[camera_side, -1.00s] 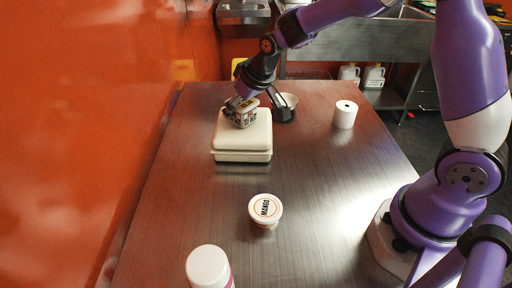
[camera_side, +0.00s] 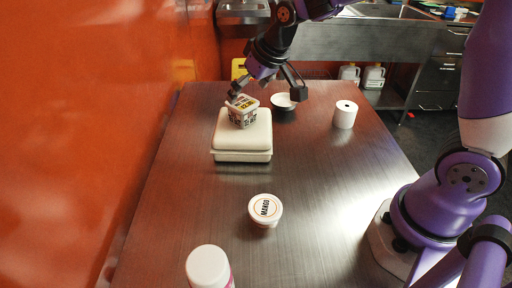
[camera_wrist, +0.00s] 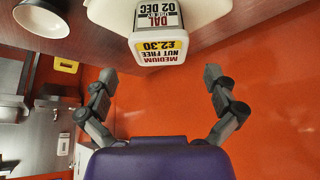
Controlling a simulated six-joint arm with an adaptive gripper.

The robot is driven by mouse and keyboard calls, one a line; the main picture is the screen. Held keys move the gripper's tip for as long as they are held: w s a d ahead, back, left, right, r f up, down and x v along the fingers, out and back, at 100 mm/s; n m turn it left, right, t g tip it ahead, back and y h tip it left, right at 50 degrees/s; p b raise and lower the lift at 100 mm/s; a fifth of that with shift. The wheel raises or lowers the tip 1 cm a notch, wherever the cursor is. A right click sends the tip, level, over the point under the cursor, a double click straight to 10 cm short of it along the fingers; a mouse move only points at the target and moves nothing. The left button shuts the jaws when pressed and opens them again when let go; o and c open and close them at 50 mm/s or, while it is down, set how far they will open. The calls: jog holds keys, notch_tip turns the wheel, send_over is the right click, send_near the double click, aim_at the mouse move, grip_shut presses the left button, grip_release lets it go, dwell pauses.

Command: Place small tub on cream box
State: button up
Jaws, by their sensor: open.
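The small tub (camera_side: 243,111), white with a printed label, sits on the lid of the cream box (camera_side: 242,142), towards its back. In the wrist view the small tub (camera_wrist: 158,40) shows its yellow and white label, with part of the cream box (camera_wrist: 106,12) behind it. My gripper (camera_side: 267,97) is open and empty, above and behind the tub. In the wrist view my gripper's fingers (camera_wrist: 158,82) are spread wide, with nothing between them and apart from the tub.
A bowl (camera_side: 284,102) stands just right of the box. A white roll (camera_side: 345,114) stands further right. A round-lidded mango tub (camera_side: 265,210) and a white-capped bottle (camera_side: 209,267) are at the front. The table's middle right is clear.

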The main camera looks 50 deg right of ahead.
jog(key=v, duration=0.6)
jog(key=s+f, duration=0.1)
jog(key=s, duration=1.5)
jog(key=shift+d, duration=0.2)
